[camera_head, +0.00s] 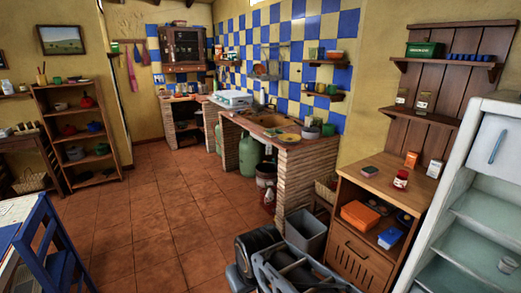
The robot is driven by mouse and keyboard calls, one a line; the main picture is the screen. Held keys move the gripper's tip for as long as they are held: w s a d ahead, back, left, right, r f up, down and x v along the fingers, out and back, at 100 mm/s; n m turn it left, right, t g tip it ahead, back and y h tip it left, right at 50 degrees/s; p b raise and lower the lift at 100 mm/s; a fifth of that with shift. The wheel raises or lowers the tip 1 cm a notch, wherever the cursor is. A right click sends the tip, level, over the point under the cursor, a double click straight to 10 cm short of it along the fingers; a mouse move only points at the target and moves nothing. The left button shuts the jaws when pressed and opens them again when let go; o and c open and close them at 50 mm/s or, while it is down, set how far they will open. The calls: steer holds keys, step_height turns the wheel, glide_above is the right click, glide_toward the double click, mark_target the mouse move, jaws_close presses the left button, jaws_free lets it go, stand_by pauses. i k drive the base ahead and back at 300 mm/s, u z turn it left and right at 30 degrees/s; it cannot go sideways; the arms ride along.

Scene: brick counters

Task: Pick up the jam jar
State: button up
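A small red jar with a pale label (401,179), which looks like the jam jar, stands upright on top of the wooden cabinet (385,193) at the right. Dark and blue-grey parts at the bottom middle look like my own arm. I cannot make out my gripper's fingers there, and nothing of mine is near the jar.
An open fridge (480,215) stands right of the cabinet. A grey bin (307,233) stands left of it, near a brick counter (290,175). A blue chair (52,250) is at the lower left. The tiled floor (160,220) in the middle is clear.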

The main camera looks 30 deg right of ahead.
mark_target(401, 181)
steer(key=z, duration=0.2)
steer(key=i, duration=1.5)
steer(key=z, duration=1.35)
steer(key=i, duration=0.95)
steer(key=z, duration=1.45)
steer(key=i, duration=0.4)
steer(key=z, duration=0.1)
